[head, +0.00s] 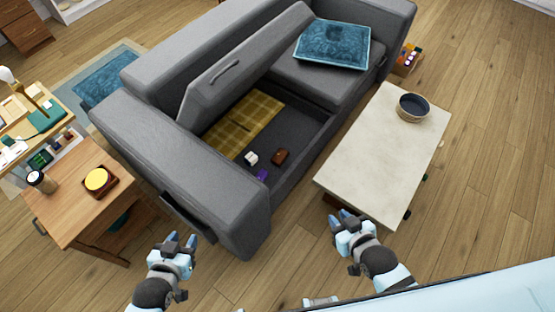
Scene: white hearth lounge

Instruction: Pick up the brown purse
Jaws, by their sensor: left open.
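The brown purse (280,157) is a small dark reddish-brown item. It lies on the floor of the open storage compartment (308,139) under the raised seat of the grey sofa. A small white item (251,158) and a purple item (262,175) lie close to it. My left gripper (181,238) is open and empty, in front of the sofa's near arm and well away from the purse. My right gripper (341,217) appears open and empty, near the close end of the pale table, also apart from the purse.
The raised seat lid (245,65) leans over the compartment, which also holds a yellow plaid cloth (245,122). The pale table (385,150) with a dark bowl (413,107) stands right of the sofa. A wooden side table (75,205) stands at left. Bare floor separates my grippers.

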